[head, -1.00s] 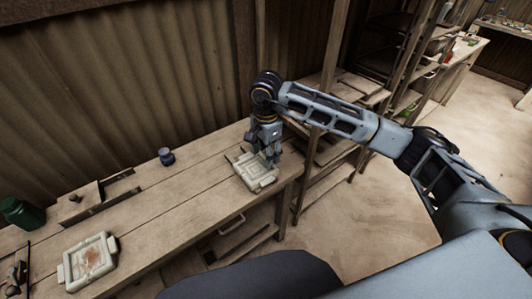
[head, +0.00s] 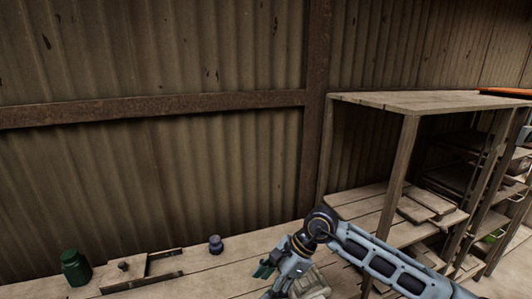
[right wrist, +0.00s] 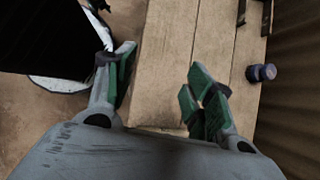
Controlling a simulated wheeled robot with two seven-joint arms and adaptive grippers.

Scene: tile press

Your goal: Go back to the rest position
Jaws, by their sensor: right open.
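My right gripper (head: 267,281) is low in the head view, above the workbench (head: 215,262). Its jaws are open with nothing between the fingers. In the right wrist view the green-padded fingers of the gripper (right wrist: 158,82) stand wide apart over bare bench planks (right wrist: 165,50). A pale tile press (head: 312,284) is partly visible behind the gripper at the bottom of the head view. The gripper appears apart from it. My left gripper is in neither view.
A small dark blue jar (head: 216,244) stands on the bench and shows in the right wrist view (right wrist: 261,73). A green canister (head: 75,267) stands at the left, beside a wooden fixture (head: 124,277). Wooden shelves (head: 405,106) rise at right. A corrugated wall (head: 150,60) backs the bench.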

